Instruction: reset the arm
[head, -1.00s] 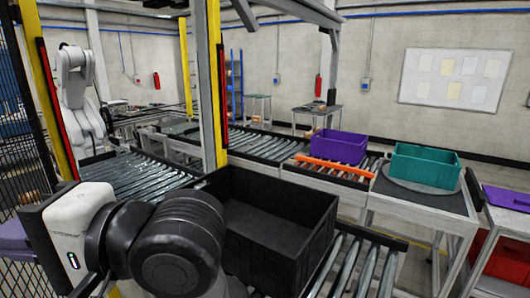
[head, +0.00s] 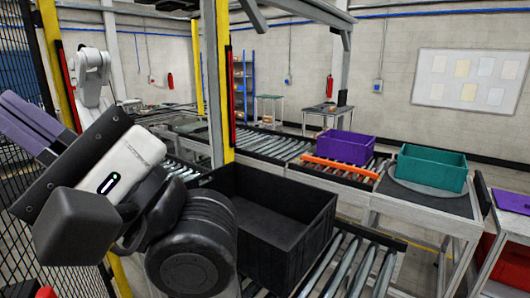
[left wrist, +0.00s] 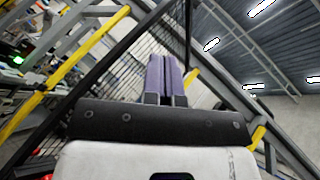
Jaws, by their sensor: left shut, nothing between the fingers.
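My left gripper (head: 8,102) is at the left of the head view, raised in the air beside the black mesh fence, its purple fingers pointing up and to the left. In the left wrist view the two fingers (left wrist: 168,58) lie together, shut and empty, with the fence and ceiling behind them. My left wrist hides part of the near left corner of the black crate. My right gripper is in neither view.
An empty black crate (head: 225,178) sits on the roller conveyor (head: 370,262). A purple bin (head: 345,147) and a teal bin (head: 432,168) stand farther right. A yellow post (head: 220,80) rises behind the crate. The mesh fence (head: 28,60) is close at the left.

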